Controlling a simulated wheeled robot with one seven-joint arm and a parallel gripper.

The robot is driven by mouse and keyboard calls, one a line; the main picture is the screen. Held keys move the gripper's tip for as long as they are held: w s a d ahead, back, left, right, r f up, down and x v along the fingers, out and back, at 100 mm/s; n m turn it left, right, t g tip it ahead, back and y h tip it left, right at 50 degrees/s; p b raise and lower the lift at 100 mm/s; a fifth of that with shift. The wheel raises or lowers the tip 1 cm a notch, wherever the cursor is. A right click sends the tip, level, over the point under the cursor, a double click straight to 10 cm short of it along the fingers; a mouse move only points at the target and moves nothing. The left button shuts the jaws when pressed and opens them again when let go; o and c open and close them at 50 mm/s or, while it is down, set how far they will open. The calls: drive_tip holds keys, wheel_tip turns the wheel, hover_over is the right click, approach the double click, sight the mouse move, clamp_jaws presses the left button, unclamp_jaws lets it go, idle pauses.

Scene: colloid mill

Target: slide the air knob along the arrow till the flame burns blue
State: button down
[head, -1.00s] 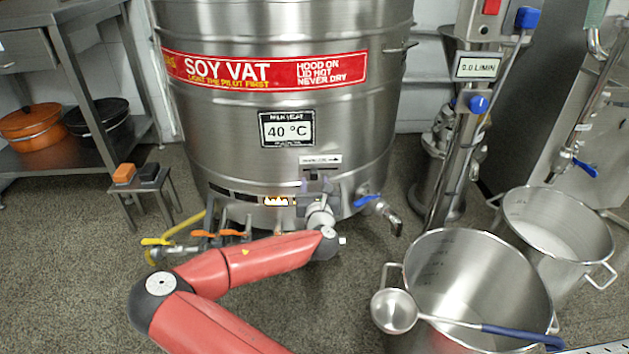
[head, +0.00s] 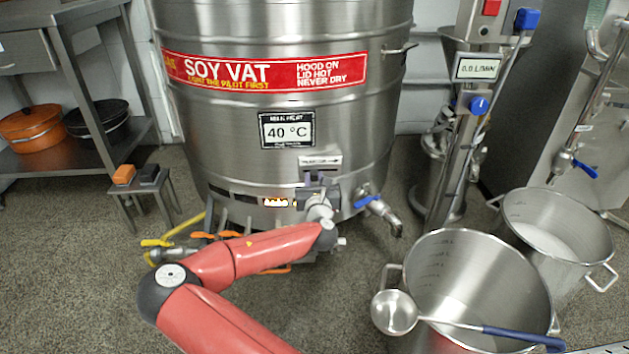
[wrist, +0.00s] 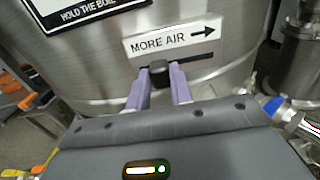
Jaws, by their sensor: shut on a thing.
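The soy vat (head: 220,120) is a large steel drum with a red label. In the wrist view a plate reading MORE AIR (wrist: 173,38), with an arrow pointing right, sits above a dark slot. The black air knob (wrist: 158,72) is at the left part of that slot. My gripper (wrist: 160,80) has its two purple fingers on either side of the knob and is shut on it. In the head view my gripper (head: 316,182) is small at the vat front below the plate. The flame (head: 276,202) in the burner window looks yellow-orange.
A blue-handled tap (head: 375,205) is right of my gripper. Orange and yellow valve handles (head: 200,236) are low on the left. A large pot (head: 470,270) with a ladle across it (head: 395,311) stands at front right. A small stool (head: 142,185) is at left.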

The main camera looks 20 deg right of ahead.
sight(328, 169)
drive_tip(key=d, duration=0.2)
drive_tip(key=s+d, duration=0.1)
drive_tip(key=d, duration=0.1)
drive_tip(key=shift+s+d, duration=0.15)
drive_tip(key=c, duration=1.2)
unclamp_jaws()
drive_tip(key=shift+c, duration=0.2)
drive_tip(key=shift+s, duration=0.1)
drive_tip(key=v, duration=0.7)
drive_tip(key=shift+s+a+p, duration=0.25)
drive_tip(key=shift+s+p, duration=0.05)
